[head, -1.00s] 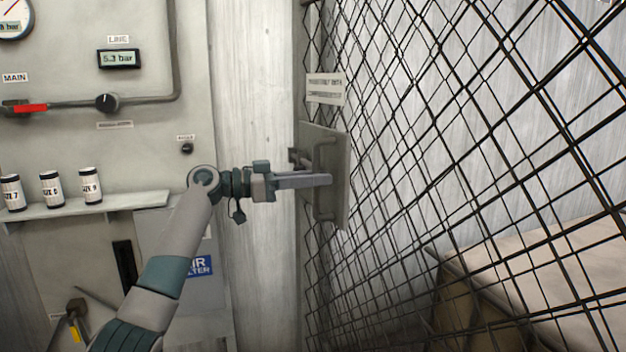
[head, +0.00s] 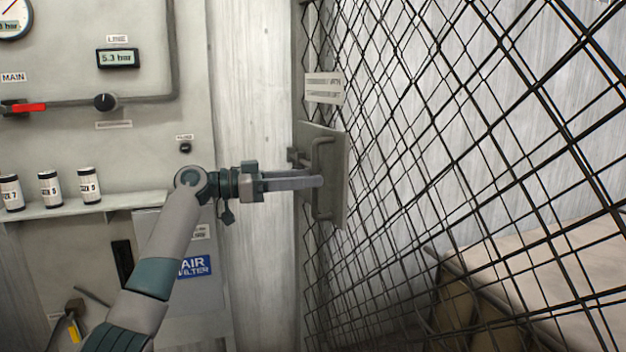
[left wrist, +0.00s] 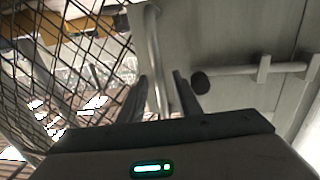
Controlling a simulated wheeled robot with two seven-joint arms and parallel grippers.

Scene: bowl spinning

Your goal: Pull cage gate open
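The cage gate (head: 420,150) is a black wire-mesh panel on the right in the head view. Near its left edge is a grey plate (head: 337,165) with an upright bar handle (head: 315,155). My left gripper (head: 321,181) reaches the handle at mid-height from the left. In the left wrist view, its two fingers (left wrist: 160,90) stand apart, one on each side of the handle (left wrist: 153,45), with small gaps showing. A rod with a dark round end (left wrist: 200,82) lies right of the fingers. My right gripper is out of view.
A wall panel with gauges, a red-handled valve (head: 25,107) and a shelf (head: 100,207) of small canisters is on the left. A white post (head: 255,90) stands between panel and gate. Behind the mesh is a beige-topped box (head: 550,265).

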